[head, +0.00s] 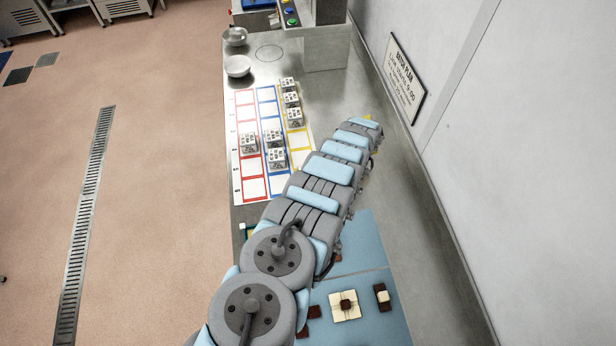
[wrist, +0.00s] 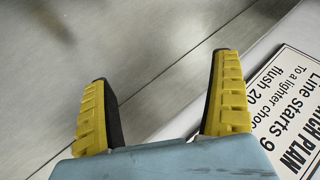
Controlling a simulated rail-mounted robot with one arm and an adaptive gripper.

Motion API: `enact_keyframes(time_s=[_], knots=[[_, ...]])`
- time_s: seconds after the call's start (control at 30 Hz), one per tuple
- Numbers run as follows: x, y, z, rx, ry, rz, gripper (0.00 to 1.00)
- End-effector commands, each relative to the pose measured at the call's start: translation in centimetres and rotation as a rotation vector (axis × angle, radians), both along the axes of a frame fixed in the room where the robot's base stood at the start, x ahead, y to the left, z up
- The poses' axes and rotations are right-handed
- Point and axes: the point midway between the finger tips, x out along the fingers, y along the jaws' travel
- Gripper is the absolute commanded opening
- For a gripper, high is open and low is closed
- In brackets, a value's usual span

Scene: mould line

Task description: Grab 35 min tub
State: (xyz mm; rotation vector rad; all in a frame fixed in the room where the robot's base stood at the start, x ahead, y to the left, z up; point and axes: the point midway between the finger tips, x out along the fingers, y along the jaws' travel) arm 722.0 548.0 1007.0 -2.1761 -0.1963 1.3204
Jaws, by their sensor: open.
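Several small pale tubs or blocks with dark markings stand on a card with red, blue and yellow cells. One tub (head: 249,142) is in the red column, two are in the blue column (head: 276,159), and three are in the yellow column (head: 294,117). Their markings are too small to read, so I cannot tell which is the 35 min one. My gripper (wrist: 162,100) is open and empty, its yellow fingers spread over bare steel beside the wall sign. In the head view it is at the arm's far end, right of the card and apart from the tubs.
Two metal bowls (head: 237,67) stand at the counter's far left. A wall sign (head: 405,79) hangs close to my gripper; it also shows in the wrist view (wrist: 298,110). A blue mat (head: 365,240) with brown and cream pieces lies near. Bare steel (head: 335,100) lies right of the card.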

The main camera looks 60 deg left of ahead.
Motion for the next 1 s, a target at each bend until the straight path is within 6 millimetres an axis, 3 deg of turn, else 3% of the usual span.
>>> enact_keyframes(time_s=[0.13,0.33,0.7,0.83,1.0], knots=[[-3.5,1.5,1.2,-0.08,0.099,0.024,0.94],[-9.2,2.1,3.0,-0.199,0.24,0.05,0.94],[-20.6,0.7,7.7,-0.41,0.456,0.104,0.94],[-22.9,0.0,8.6,-0.455,0.496,0.115,0.94],[-24.1,-0.4,8.9,-0.477,0.516,0.121,0.94]])
